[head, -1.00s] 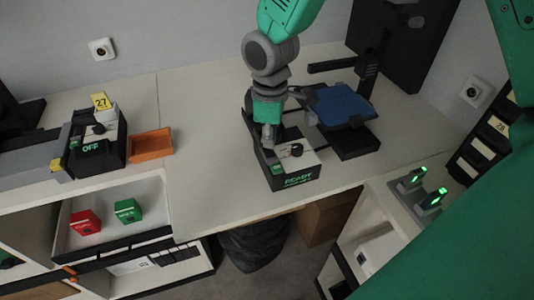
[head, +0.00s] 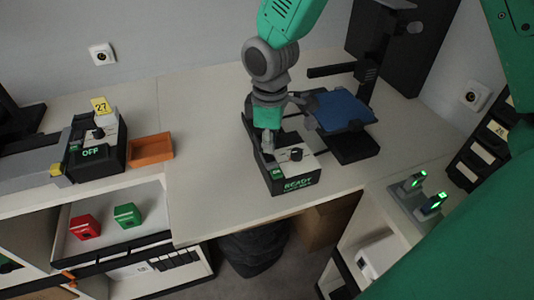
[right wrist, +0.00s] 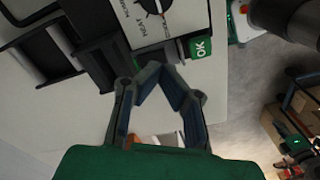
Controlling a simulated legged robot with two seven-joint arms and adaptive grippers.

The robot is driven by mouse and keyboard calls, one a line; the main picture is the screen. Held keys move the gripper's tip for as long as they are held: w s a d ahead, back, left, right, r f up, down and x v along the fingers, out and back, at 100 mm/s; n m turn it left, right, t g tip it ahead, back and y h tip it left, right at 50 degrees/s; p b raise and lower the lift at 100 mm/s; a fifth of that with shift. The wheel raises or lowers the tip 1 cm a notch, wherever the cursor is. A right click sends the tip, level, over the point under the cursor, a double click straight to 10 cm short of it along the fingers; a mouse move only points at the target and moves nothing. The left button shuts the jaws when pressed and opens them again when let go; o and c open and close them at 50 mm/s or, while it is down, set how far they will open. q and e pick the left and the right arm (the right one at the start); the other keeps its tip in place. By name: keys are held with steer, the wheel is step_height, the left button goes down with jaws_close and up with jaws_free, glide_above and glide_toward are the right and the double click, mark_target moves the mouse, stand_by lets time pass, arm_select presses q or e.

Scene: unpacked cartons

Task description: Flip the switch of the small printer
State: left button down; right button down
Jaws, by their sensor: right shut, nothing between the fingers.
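A small printer with a blue plate (head: 342,109) and a black upright stands on the right part of the counter. In front is its black and white control box (head: 291,184), with a dark knob (head: 295,154) and lit green lettering that reads READY. My right gripper (head: 268,150) is shut and empty, pointing down at the left side of the box. Whether it touches the box is unclear. I cannot make out a switch under the fingers. My left gripper is not in view.
A second machine (head: 95,160) reading OFF, with a yellow 27 tag, stands at the left beside an orange tray (head: 150,148). Red (head: 84,227) and green (head: 127,215) boxes lie in the shelf below. Two green-lit devices (head: 432,204) are at the right. The middle counter is clear.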

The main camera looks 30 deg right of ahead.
mark_target(270, 158)
steer(key=shift+f+b, duration=0.6)
steer(key=shift+f, duration=0.85)
stand_by(0.9)
steer(key=shift+r, duration=0.1)
step_height(270, 158, up, 7)
steer(key=p, duration=0.7)
stand_by(0.4)
